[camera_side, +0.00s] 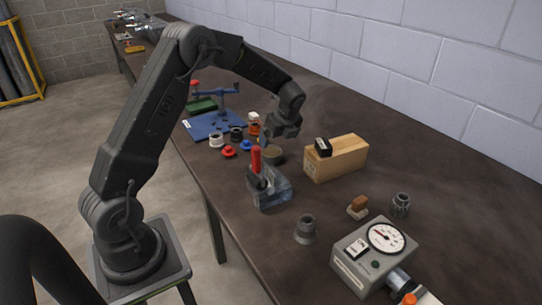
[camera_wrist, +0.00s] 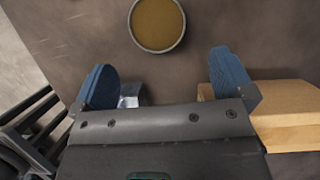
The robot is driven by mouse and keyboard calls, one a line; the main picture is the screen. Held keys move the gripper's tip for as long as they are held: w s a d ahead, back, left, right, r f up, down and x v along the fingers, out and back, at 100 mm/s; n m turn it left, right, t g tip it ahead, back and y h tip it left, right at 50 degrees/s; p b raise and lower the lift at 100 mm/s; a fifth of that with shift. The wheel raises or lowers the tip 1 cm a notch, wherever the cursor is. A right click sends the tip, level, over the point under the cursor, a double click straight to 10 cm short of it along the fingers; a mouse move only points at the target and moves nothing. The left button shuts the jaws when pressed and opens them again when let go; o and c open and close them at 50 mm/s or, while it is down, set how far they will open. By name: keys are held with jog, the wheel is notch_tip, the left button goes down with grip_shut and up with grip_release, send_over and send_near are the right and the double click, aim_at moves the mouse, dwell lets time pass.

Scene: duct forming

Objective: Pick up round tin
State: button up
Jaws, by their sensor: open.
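The round tin (camera_wrist: 158,24) has a brownish-yellow top and a thin grey rim. In the wrist view it lies ahead of my open fingers, near the top edge and roughly between their lines. No contact with the tin shows in the wrist view.
A wooden block (camera_side: 340,158) with a black piece on it is right of the tin; its edge shows in the wrist view (camera_wrist: 285,125). A red-handled clamp (camera_side: 268,185) stands just in front. A dial gauge (camera_side: 375,250) is at front right.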

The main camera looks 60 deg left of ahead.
aim_at(270, 152)
jog(key=x, duration=0.3)
jog(key=shift+a+f, duration=0.15)
jog(key=shift+f, duration=0.1)
jog(key=shift+a+x, duration=0.2)
jog(key=shift+x, duration=1.15)
jog(key=shift+a+x, duration=0.2)
jog(key=shift+x, duration=1.15)
jog(key=shift+s+r, duration=0.15)
jog(key=c, duration=0.9)
jog(key=shift+c, duration=0.2)
jog(key=shift+r, duration=0.15)
